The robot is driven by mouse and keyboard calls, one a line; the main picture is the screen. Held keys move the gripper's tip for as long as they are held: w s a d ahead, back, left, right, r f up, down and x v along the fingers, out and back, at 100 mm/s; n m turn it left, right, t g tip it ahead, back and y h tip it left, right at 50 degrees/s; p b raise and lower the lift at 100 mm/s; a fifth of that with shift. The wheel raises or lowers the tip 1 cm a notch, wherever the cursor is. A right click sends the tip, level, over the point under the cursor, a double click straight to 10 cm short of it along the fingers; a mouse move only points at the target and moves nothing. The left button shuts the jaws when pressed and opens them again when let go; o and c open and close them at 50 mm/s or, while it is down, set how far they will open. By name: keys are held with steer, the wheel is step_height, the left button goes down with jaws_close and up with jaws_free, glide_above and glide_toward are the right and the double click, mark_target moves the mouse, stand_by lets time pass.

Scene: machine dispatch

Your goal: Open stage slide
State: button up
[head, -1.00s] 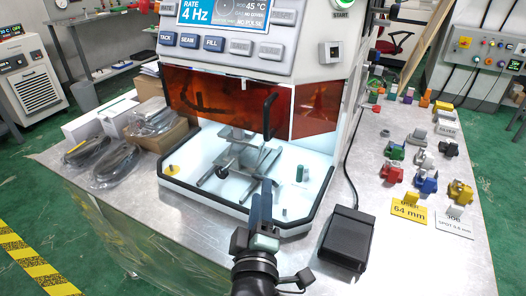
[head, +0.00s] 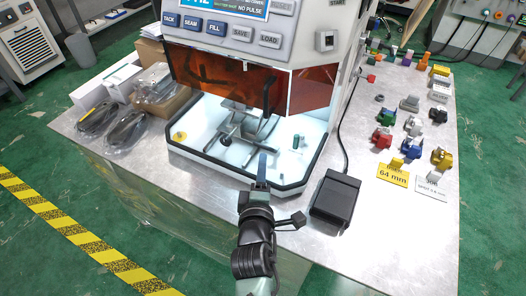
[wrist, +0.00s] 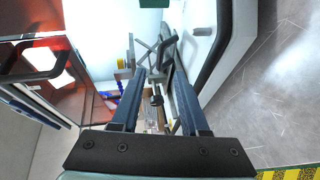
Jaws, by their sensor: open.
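The stage (head: 237,128) is a grey metal assembly of crossed bars with a dark round knob, standing in the lit white chamber under the orange window. It also shows in the wrist view (wrist: 152,52), ahead and between the fingers. I cannot tell which part is its slide. My gripper (head: 262,166) is at the chamber's front rim in the head view. In the wrist view its two blue-grey fingers (wrist: 156,82) are apart with nothing held between them. The fingers hide part of the stage.
The orange window (head: 215,75) with a black handle (head: 268,92) hangs above the chamber. The chamber's black-edged rim (head: 225,172) stands in front. A yellow knob (head: 180,136) and green cylinder (head: 297,141) flank the stage. A black pedal (head: 336,199) lies at right.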

steer(key=b+x, duration=0.1)
steer(key=x, duration=0.5)
steer(key=shift+w, duration=0.4)
jaws_close()
stand_by(1.1)
